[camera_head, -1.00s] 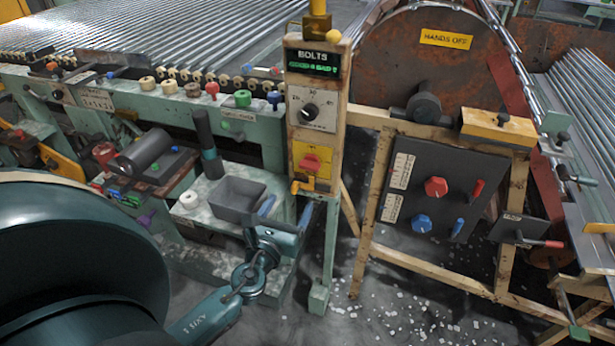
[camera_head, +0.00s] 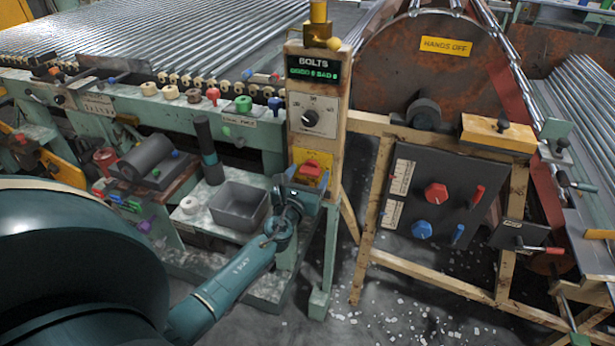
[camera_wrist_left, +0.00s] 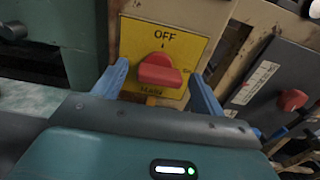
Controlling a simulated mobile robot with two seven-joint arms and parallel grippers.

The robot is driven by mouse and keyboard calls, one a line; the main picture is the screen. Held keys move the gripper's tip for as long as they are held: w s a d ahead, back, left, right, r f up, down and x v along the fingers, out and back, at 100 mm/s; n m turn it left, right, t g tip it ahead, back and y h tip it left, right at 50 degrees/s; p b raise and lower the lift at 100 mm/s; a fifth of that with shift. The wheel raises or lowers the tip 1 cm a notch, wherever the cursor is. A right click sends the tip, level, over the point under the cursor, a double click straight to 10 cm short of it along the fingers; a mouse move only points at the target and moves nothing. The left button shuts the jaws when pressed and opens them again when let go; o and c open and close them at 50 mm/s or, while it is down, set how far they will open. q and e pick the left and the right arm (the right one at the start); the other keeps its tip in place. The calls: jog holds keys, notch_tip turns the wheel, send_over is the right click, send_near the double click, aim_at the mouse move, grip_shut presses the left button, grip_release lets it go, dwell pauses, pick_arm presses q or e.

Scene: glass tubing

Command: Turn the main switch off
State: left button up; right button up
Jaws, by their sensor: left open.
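The main switch is a red knob (camera_head: 312,169) on a yellow plate, low on the wooden post under the BOLTS display. In the left wrist view the red knob (camera_wrist_left: 159,70) lies roughly sideways, slightly tilted, and does not point up at the word OFF on the yellow plate (camera_wrist_left: 135,45). My left gripper (camera_head: 308,182) is open just below and in front of the switch. Its blue fingers stand on either side of the knob in the left wrist view, with gaps visible. In the head view the gripper partly hides the plate's lower part. My right gripper is not in view.
A grey dial (camera_head: 311,118) sits above the switch. To the right, a dark panel (camera_head: 440,190) carries a red knob, a blue knob and levers. A grey bin (camera_head: 240,206) stands on the bench left of my left gripper. Open floor shows below the panel.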

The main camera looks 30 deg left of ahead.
pick_arm(q)
jog(key=shift+c, duration=0.5)
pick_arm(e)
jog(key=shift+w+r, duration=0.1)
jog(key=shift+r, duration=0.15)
pick_arm(q)
jog(key=c, duration=0.9)
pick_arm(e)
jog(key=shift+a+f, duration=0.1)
